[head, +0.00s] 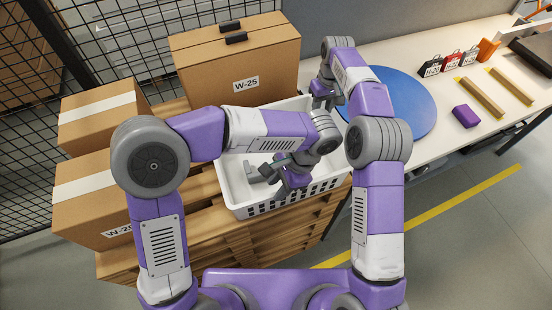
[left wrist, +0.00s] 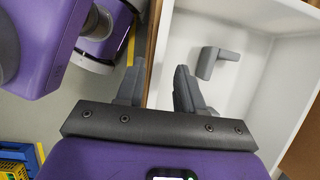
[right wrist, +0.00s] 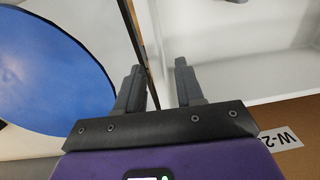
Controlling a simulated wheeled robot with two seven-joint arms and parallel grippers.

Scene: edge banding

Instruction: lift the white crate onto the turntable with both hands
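The white crate (head: 232,197) sits on stacked wooden pallets and holds a grey angled part (head: 262,173), also seen in the left wrist view (left wrist: 216,61). The blue turntable (head: 408,98) lies on the bench right of the crate and shows in the right wrist view (right wrist: 45,70). My left gripper (head: 283,172) is at the crate's near side; in its wrist view the open fingers (left wrist: 158,88) stand on either side of the wall. My right gripper (head: 326,98) is at the crate's far right side, its open fingers (right wrist: 160,86) likewise astride the wall. Contact cannot be told.
Cardboard boxes stand behind (head: 240,60) and left (head: 92,195) of the crate. The bench (head: 440,150) also carries small tags, wooden strips (head: 482,97) and a purple block (head: 466,116). A wire fence is at the left. The turntable top is empty.

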